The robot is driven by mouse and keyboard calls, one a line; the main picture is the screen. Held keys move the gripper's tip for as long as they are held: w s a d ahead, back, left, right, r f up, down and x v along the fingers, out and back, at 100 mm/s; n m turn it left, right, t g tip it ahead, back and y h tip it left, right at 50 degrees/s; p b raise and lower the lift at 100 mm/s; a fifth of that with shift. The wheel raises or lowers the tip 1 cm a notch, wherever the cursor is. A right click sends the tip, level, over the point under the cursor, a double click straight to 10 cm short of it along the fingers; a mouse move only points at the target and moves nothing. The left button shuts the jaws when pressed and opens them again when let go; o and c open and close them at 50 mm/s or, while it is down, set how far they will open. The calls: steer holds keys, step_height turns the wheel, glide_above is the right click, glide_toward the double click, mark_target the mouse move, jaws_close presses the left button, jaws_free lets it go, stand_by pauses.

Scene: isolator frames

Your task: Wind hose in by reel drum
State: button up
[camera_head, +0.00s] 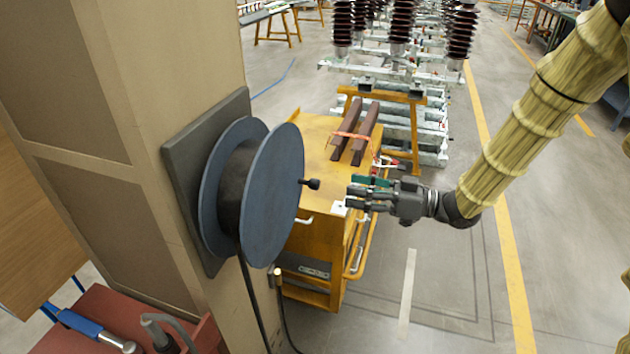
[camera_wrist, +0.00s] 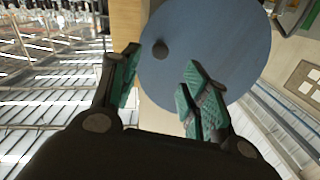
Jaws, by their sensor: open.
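The reel drum (camera_head: 272,195) has blue-grey discs and is mounted on a grey plate on the beige pillar. A short dark crank knob (camera_head: 311,184) sticks out of its right face. The black hose (camera_head: 252,300) hangs from the drum's underside toward the floor. My gripper (camera_head: 348,198) is open and empty, to the right of the knob and apart from it, with its fingers pointing left at the drum. In the wrist view the knob (camera_wrist: 160,49) shows on the blue disc, beyond and between the green-padded fingertips (camera_wrist: 160,80).
A yellow cart (camera_head: 315,140) with two brown bars stands behind and below the drum and my gripper. A red toolbox (camera_head: 105,310) with tools is at the lower left. The beige pillar (camera_head: 150,60) closes off the left. Floor to the right is open.

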mark_target(315, 184)
steer(key=p+x, duration=0.3)
steer(key=x, duration=0.7)
steer(key=shift+w+a, duration=0.1)
steer(key=shift+a, duration=0.1)
steer(key=shift+c, duration=0.3)
jaws_close()
